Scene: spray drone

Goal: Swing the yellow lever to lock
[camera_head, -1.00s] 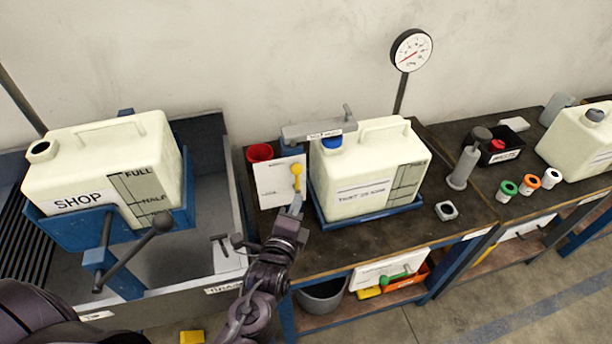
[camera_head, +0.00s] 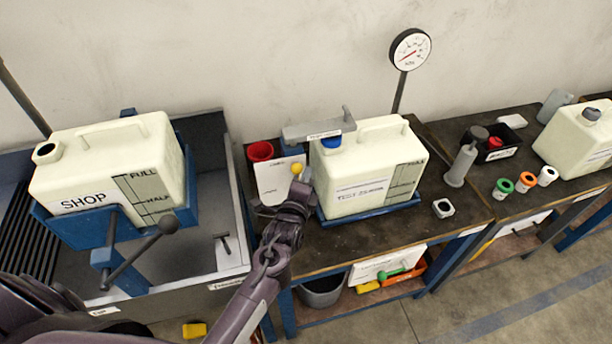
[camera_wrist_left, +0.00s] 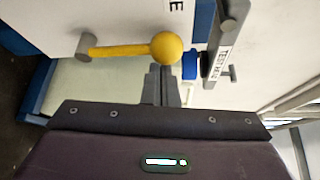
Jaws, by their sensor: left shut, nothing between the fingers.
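The yellow lever (camera_head: 296,169) stands on a white panel (camera_head: 276,184) left of the test tank (camera_head: 372,170). In the head view its ball knob shows and its lower part is hidden behind my left gripper. In the left wrist view the lever (camera_wrist_left: 122,51) lies across the picture, with a grey pivot at its left end and the ball at its right. My left gripper (camera_head: 304,178) is shut and empty. In the left wrist view its fingertips (camera_wrist_left: 162,72) are right at the ball; I cannot tell whether they touch it.
A grey bracket (camera_head: 318,130) reaches over the tank's blue cap (camera_head: 332,142). A red cup (camera_head: 260,151) stands behind the panel. The SHOP jug (camera_head: 105,170) sits on a blue cradle at left, with a black-knobbed handle (camera_head: 168,222) in front.

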